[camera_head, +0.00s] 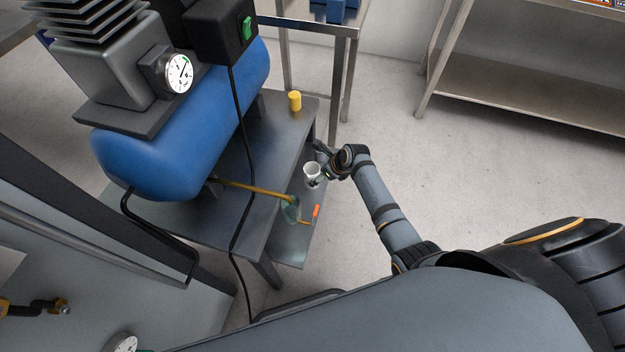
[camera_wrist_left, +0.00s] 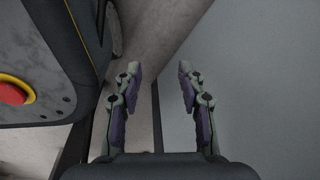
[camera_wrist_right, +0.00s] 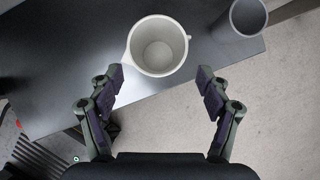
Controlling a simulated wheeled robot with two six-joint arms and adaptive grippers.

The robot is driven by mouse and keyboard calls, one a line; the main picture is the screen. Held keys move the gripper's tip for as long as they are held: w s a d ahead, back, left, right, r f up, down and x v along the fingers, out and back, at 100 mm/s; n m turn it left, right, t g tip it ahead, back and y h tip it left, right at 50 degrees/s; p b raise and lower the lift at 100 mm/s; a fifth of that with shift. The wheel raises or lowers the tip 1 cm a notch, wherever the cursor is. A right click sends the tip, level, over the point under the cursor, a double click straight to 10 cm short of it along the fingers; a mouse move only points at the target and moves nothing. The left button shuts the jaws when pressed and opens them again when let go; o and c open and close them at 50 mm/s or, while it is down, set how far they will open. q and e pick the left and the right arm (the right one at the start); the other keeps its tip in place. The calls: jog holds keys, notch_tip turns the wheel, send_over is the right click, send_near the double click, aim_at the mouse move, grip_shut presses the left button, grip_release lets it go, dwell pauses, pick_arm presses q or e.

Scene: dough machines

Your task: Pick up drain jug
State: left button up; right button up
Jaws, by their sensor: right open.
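The drain jug (camera_head: 312,168) is a white, empty, open-topped cup with a small spout and handle. In the head view it is at the right side of the compressor stand. In the right wrist view the jug (camera_wrist_right: 157,50) is over a dark surface, just beyond and between my right fingertips. My right gripper (camera_wrist_right: 160,80) is open and empty, one finger on each side of the jug's near edge. In the head view the right gripper (camera_head: 324,166) is beside the jug. My left gripper (camera_wrist_left: 158,72) is open and empty in its wrist view.
A grey cup (camera_wrist_right: 248,16) stands right of the jug. The blue compressor tank (camera_head: 185,120) rests on a grey stand (camera_head: 265,150) with a yellow cup (camera_head: 295,101). A yellow pipe (camera_head: 245,187) sticks out towards the jug side.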

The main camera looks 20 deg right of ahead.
aim_at(311, 169)
jog(key=shift+x, duration=0.85)
jog(key=shift+f, duration=0.15)
jog(key=b+x, duration=0.3)
jog(key=x, duration=0.2)
jog(key=shift+a, duration=0.15)
jog(key=shift+f, duration=0.1)
pick_arm(q)
jog(key=w, duration=0.6)
jog(key=shift+r, duration=0.35)
pick_arm(e)
jog(key=c, duration=1.3)
